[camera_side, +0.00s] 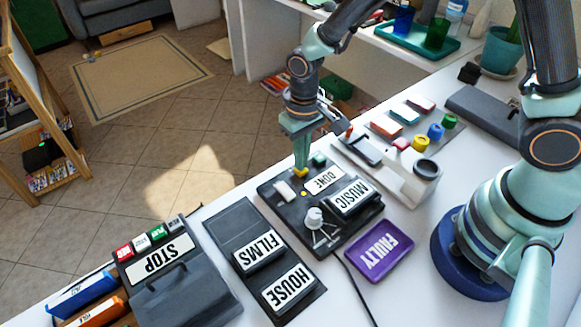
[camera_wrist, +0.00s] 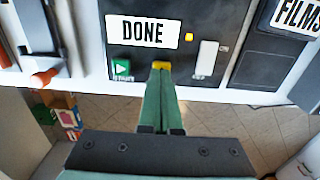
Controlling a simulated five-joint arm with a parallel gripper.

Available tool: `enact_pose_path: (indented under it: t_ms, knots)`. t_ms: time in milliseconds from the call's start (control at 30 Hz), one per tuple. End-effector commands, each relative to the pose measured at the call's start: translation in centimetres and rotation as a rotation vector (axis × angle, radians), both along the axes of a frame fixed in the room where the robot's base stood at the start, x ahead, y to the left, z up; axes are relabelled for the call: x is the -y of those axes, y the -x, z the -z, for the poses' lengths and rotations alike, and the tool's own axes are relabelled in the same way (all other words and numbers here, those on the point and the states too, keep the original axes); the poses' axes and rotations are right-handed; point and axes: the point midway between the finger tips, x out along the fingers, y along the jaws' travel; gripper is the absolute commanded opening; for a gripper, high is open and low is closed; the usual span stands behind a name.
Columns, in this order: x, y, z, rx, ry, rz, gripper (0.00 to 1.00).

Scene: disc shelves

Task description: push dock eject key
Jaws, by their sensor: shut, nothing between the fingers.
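The dock (camera_side: 275,205) is a dark box on the white counter, with a DONE label (camera_side: 323,178) on its top. A small yellow key (camera_wrist: 161,65) sits at its edge, between a green START key (camera_wrist: 121,67) and a white bar (camera_wrist: 208,58). My gripper (camera_side: 301,168) is shut and empty, pointing down with its tips at the yellow key. In the wrist view, my green fingers (camera_wrist: 160,78) cover part of that key. I cannot tell whether the key is pressed down. A small yellow light (camera_wrist: 189,37) is beside the label.
A MUSIC block (camera_side: 351,198) and a small white stand (camera_side: 315,218) are on the dock. A purple FAULTY tray (camera_side: 380,252) is beside it. FILMS (camera_side: 259,253) and HOUSE (camera_side: 289,290) blocks lie on a dark rack.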

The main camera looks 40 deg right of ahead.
Motion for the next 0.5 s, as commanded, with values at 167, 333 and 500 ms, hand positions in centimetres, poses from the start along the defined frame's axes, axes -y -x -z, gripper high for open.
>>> enact_pose_path:
  t_ms: [167, 333, 500]
  knots:
    - [-0.01, -0.02, 0.21, 0.001, 0.000, 0.000, 0.00]
    - [-0.01, -0.02, 0.19, 0.000, 0.000, 0.000, 0.00]
    - [0.02, 0.05, 1.11, -0.003, 0.001, 0.000, 0.00]
